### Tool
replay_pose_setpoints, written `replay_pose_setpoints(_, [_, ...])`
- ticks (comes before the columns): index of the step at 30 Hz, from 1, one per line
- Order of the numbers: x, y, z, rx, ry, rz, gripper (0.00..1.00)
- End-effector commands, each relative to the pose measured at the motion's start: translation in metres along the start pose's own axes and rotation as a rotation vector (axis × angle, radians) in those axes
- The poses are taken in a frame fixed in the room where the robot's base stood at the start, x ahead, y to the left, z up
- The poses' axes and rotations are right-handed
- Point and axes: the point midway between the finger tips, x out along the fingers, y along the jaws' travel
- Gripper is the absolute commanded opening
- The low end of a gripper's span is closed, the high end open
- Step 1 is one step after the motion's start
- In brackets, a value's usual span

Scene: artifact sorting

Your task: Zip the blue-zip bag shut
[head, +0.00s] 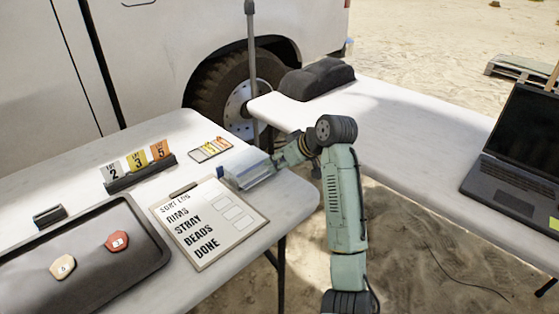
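A pale, clear-looking bag (244,166) with a bluish tint lies near the right edge of the left table, beside the top corner of the clipboard. I take it to be the blue-zip bag; the zip itself is too small to make out. My gripper (272,162) is at the bag's right side, low over the table, and overlaps its edge in the picture. Whether it touches or grips the bag cannot be told. The fingertips are too small and partly hidden to show whether they are open.
A clipboard (209,222) lies in front of the bag. A dark tray (85,270) holds two tagged pieces. A right table (400,125) bears a laptop (520,140); a gap separates the tables.

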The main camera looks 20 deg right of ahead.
Motion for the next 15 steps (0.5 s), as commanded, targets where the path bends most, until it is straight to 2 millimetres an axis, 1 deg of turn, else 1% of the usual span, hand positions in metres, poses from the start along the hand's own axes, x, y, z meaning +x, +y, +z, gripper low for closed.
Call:
replay_pose_setpoints(8, [-0.003, 0.000, 0.000, 0.000, 0.001, 0.001, 0.32])
replay_pose_setpoints(11, [-0.014, 0.001, -0.001, -0.001, 0.003, 0.002, 0.32])
replay_pose_setpoints(14, [-0.032, 0.001, -0.001, -0.002, 0.003, 0.003, 0.32])
replay_pose_setpoints(15, [-0.041, 0.001, -0.001, -0.002, 0.004, 0.004, 0.32])
